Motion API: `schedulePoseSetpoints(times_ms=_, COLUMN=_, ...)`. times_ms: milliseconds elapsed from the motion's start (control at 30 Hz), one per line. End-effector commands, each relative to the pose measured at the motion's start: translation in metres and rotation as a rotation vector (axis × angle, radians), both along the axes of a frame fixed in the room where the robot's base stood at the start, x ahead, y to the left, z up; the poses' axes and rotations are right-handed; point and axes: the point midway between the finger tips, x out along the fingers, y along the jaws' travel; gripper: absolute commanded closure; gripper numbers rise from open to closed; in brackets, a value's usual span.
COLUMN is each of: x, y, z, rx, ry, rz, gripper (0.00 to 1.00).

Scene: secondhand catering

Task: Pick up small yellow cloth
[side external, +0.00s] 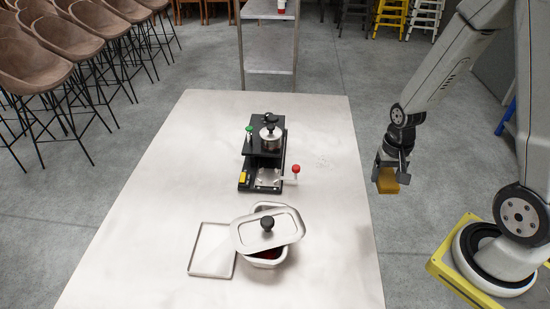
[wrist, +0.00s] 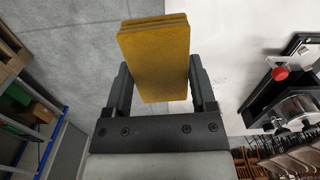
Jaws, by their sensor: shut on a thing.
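The small yellow cloth (side external: 387,181) is a folded, layered block held in my gripper (side external: 391,172). In the side external view it hangs just off the right edge of the table, above the floor. In the wrist view the cloth (wrist: 155,60) sits between the two dark fingers of my gripper (wrist: 160,85), which are shut on its sides. Its far end sticks out past the fingertips.
The pale table (side external: 160,190) holds a black machine (side external: 263,155) with a red-knobbed lever, a lidded metal container (side external: 268,233) and a flat tray (side external: 212,250). Stools (side external: 60,50) stand left. The table's right part is clear.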

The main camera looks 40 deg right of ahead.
Motion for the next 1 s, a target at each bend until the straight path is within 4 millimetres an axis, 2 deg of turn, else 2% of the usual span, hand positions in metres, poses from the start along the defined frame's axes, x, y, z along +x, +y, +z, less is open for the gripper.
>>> schedulePoseSetpoints(times_ms=267, x=-0.0099, y=0.0027, z=0.0042, rx=0.0, ry=0.0, rz=0.0, gripper=0.83)
schedulePoseSetpoints(times_ms=767, x=-0.0099, y=0.0028, z=0.0042, rx=0.0, ry=0.0, rz=0.0, gripper=0.83)
schedulePoseSetpoints(times_ms=800, x=-0.0099, y=0.0028, z=0.0042, rx=0.0, ry=0.0, rz=0.0, gripper=0.4)
schedulePoseSetpoints(times_ms=867, x=-0.0099, y=0.0028, z=0.0042, rx=0.0, ry=0.0, rz=0.0, gripper=0.59)
schedulePoseSetpoints(times_ms=900, x=-0.0098, y=0.0028, z=0.0042, rx=0.0, ry=0.0, rz=0.0, gripper=0.72)
schedulePoseSetpoints(times_ms=1000, x=-0.0095, y=0.0027, z=0.0042, rx=0.0, ry=0.0, rz=0.001, gripper=0.75)
